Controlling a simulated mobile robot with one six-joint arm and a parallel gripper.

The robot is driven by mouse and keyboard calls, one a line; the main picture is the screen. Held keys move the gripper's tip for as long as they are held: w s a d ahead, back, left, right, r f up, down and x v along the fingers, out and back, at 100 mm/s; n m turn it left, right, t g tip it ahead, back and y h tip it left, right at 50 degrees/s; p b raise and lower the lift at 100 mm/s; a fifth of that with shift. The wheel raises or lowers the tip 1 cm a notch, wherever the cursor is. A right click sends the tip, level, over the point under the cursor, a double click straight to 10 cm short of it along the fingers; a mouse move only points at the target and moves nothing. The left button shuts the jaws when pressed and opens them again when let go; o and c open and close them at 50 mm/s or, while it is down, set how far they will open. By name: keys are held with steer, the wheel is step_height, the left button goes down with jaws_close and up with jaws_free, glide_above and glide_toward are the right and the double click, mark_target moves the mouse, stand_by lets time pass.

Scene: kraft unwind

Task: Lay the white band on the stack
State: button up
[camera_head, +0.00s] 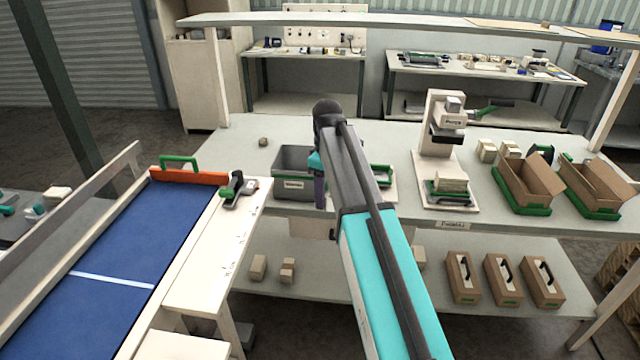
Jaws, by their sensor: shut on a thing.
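My gripper (320,205) points down at the front edge of the workbench, beside the dark grey bin. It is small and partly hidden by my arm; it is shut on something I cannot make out. I cannot pick out a loose white band for certain. A stack of tan pieces (452,181) sits in a green holder at the foot of the white press-like stand (438,135), to the right of my gripper and apart from it.
The dark grey bin (294,160) stands left of my arm. A green-framed holder (382,176) is partly hidden behind my arm. Open cardboard boxes (527,180) stand at the right. A blue conveyor (150,235) with a white cross line runs at the left. The bench's back left is mostly clear.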

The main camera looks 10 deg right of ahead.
steer(key=s+f+m, duration=0.4)
steer(key=s+f, duration=0.1)
steer(key=s, duration=0.3)
steer(key=shift+s+m+b, duration=0.3)
steer(key=shift+b, duration=0.1)
steer(key=shift+s, duration=0.15)
